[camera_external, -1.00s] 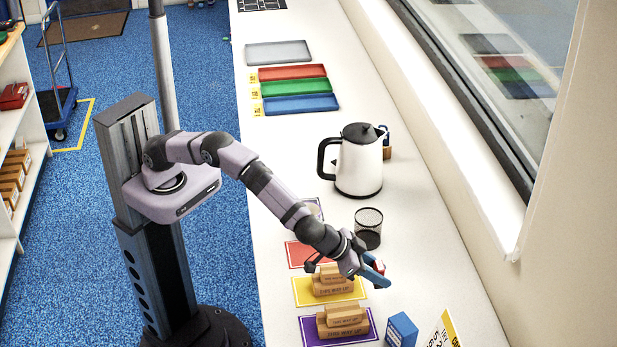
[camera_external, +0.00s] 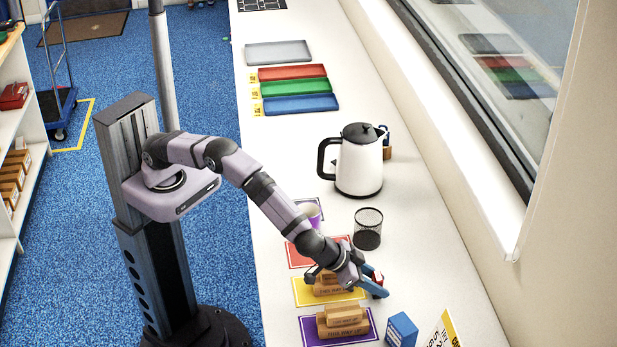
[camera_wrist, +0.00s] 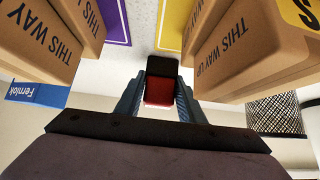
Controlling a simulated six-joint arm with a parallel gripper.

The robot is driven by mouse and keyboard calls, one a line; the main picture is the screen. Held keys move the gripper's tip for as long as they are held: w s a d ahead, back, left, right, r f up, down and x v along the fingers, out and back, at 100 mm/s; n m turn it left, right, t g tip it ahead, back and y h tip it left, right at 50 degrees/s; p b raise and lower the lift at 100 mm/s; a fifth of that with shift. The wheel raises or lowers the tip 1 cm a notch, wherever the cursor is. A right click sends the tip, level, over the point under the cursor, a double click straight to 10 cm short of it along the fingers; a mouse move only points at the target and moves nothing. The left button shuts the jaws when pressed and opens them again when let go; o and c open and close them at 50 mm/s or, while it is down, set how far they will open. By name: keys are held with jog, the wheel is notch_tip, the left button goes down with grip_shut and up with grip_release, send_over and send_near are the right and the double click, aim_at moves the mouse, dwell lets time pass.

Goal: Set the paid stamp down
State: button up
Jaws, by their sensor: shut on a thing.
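My gripper (camera_external: 374,285) is at the front of the white counter, just right of the yellow mat (camera_external: 303,292). It is shut on the paid stamp (camera_wrist: 160,88), a small block with a red part and a dark part, held between the blue fingers in the wrist view. In the external view only a bit of red shows at the fingers. I cannot tell whether the stamp touches the counter.
A blue box (camera_external: 402,330) and a yellow-edged sign (camera_external: 445,330) stand at the front right. A mesh cup (camera_external: 368,230) and a white kettle (camera_external: 360,165) stand behind my gripper. The counter right of the mesh cup is clear.

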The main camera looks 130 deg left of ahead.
jog(key=o, duration=1)
jog(key=shift+o, duration=0.2)
jog(key=shift+r, duration=0.1)
jog(key=shift+r+p, duration=0.15)
jog(key=shift+p, duration=0.3)
jog(key=shift+s+d+r+b, duration=0.15)
jog(key=shift+d+b, duration=0.1)
jog(key=shift+b, duration=0.15)
jog(key=b+v, duration=0.3)
jog(key=v, duration=0.8)
jog(key=shift+s+r, duration=0.1)
jog(key=shift+s, duration=0.05)
